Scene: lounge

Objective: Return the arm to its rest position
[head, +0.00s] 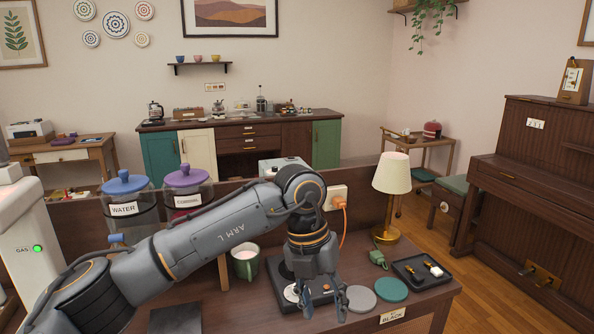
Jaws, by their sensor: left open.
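My left arm comes in from the left and bends down over the wooden table (433,305). My left gripper (323,308) points down with its two fingers apart, and nothing shows between them. It is over the front right part of a dark, flat device (284,271), which it partly hides. I cannot tell whether the fingertips touch it. My right gripper is not in view.
A grey coaster (361,299), a teal coaster (391,289), a black tray (436,284) and a lamp (391,175) are to the right. Water (124,184) and cordial (184,177) dispensers stand behind my arm.

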